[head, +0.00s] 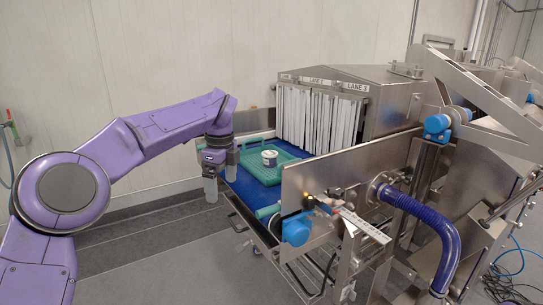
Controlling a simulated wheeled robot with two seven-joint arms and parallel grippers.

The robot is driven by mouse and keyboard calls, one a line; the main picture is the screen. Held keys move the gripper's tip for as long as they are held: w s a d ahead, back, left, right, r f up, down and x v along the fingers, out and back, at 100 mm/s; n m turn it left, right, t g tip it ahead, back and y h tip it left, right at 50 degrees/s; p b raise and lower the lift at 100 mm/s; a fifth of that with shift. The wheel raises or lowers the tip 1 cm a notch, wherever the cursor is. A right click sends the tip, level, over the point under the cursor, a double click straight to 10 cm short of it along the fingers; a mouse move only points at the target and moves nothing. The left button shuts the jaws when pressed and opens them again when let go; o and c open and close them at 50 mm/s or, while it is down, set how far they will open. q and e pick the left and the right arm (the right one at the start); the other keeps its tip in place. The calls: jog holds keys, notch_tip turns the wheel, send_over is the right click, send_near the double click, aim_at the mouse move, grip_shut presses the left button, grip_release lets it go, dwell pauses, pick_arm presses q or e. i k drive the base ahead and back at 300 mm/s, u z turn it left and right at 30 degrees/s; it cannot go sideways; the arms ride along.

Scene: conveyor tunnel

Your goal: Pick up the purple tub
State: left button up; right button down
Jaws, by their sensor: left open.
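A small tub (269,160), whitish with a dark band, stands upright in a green tray (262,179) on the blue conveyor belt. Its purple colour cannot be made out at this size. My left gripper (221,186) is open and empty, fingers pointing down, at the left edge of the belt. It is to the left of the tub and apart from it. My right gripper is not in view.
The blue belt (247,203) leads to a steel tunnel (392,98) with white strip curtains (320,118). A steel side panel (340,176) stands to the right of the tray. A blue hose (440,225) hangs at the right.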

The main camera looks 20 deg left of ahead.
aim_at(269, 156)
jog(key=i, duration=1.35)
